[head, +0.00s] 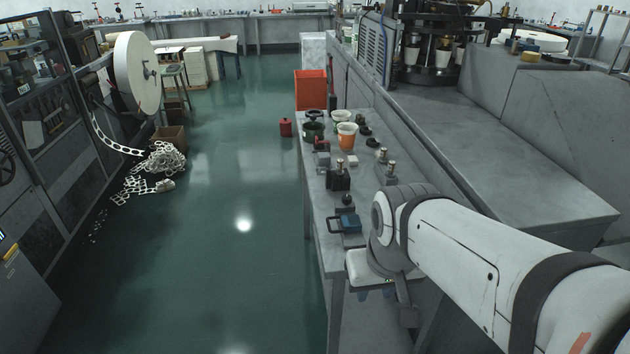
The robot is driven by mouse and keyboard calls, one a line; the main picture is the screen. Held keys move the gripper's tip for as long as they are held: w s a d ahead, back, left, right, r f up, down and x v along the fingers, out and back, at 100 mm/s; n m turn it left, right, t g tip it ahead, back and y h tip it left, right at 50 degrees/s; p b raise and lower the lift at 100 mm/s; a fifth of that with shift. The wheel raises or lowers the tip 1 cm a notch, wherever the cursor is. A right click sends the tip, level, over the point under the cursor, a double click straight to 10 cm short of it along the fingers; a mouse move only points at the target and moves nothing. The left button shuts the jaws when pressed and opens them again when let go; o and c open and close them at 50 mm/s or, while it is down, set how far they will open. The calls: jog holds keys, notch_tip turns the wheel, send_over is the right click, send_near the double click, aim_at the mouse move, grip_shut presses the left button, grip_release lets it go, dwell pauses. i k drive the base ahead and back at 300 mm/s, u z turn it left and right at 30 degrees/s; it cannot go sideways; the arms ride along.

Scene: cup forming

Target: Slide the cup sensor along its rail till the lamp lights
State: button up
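I cannot pick out the cup sensor, its rail or its lamp with certainty. A dark forming machine (438,74) with several pale cups (440,56) in it stands at the upper right, beyond the grey machine bed. Its details are too small to tell. My white arm comes in from the lower right and ends in a grey joint over the near bench. My gripper is not in view; whether it is open or shut does not show.
An orange-red bin (310,91) stands beyond.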

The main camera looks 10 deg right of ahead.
aim_at(349, 223)
jog(key=z, duration=2.5)
jog(key=k, duration=0.95)
jog(key=u, duration=1.85)
jog(key=i, duration=0.95)
jog(key=z, duration=0.05)
